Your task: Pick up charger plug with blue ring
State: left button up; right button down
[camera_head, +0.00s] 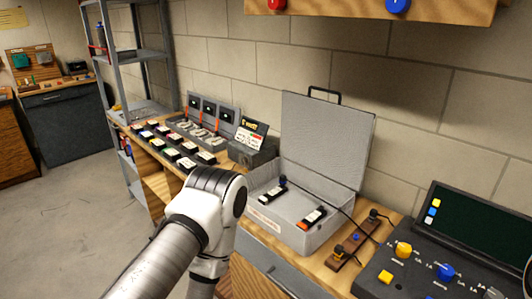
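A brown wooden strip (365,230) lies on the bench right of the open grey case. It has a small blue ring or spot (356,237) near its middle. A dark plug (340,252) sits at its near end and another dark plug (374,214) at its far end; their ring colours are too small to tell. A dark connector with a bluish tint (283,181) stands on a black-and-white pack in the case, with a black cable running right. One of my white and black arms rises from the lower left; neither gripper is in view.
The open grey case (270,218) holds packs, one with an orange end (312,217); its lid stands up behind. A control panel (440,275) with yellow and blue knobs fills the lower right. Several small packs (173,147) stand in rows on the bench at left.

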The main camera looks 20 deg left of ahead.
aim_at(283, 178)
jog(key=i+j+z, duration=0.2)
jog(key=j, duration=0.35)
jog(key=j+z, duration=0.15)
jog(key=j, duration=0.4)
jog(key=j+z, duration=0.2)
jog(key=j, duration=0.35)
jog(key=j+z, duration=0.2)
jog(key=j, duration=0.35)
jog(key=j+z, duration=0.2)
jog(key=j, duration=0.35)
jog(key=k+j+z, duration=0.15)
jog(key=j, duration=0.4)
jog(key=k+j+z, duration=0.2)
jog(key=j, duration=0.35)
jog(key=j+z, duration=0.2)
jog(key=j, duration=0.35)
jog(key=k, duration=0.05)
